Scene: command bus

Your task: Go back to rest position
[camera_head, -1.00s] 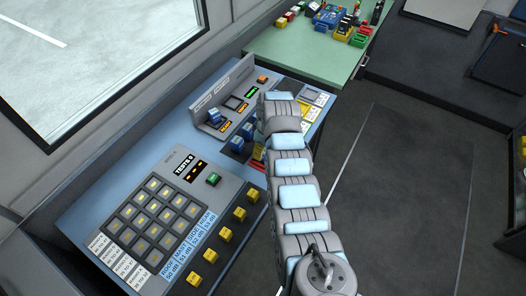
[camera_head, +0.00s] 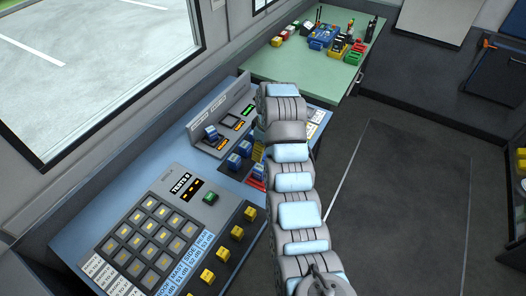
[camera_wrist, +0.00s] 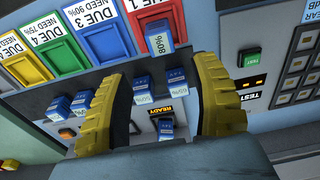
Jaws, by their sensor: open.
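My gripper (camera_wrist: 163,115) shows in the wrist view as two yellow ribbed fingers spread wide apart, with nothing held between them. It faces the control console (camera_head: 150,175).
A keypad (camera_head: 150,230) and a row of yellow knobs (camera_head: 222,254) are on the near console. A green table (camera_head: 290,65) with small coloured bins (camera_head: 340,45) stands beyond. A window is at the left. Open floor (camera_head: 400,200) lies to the right.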

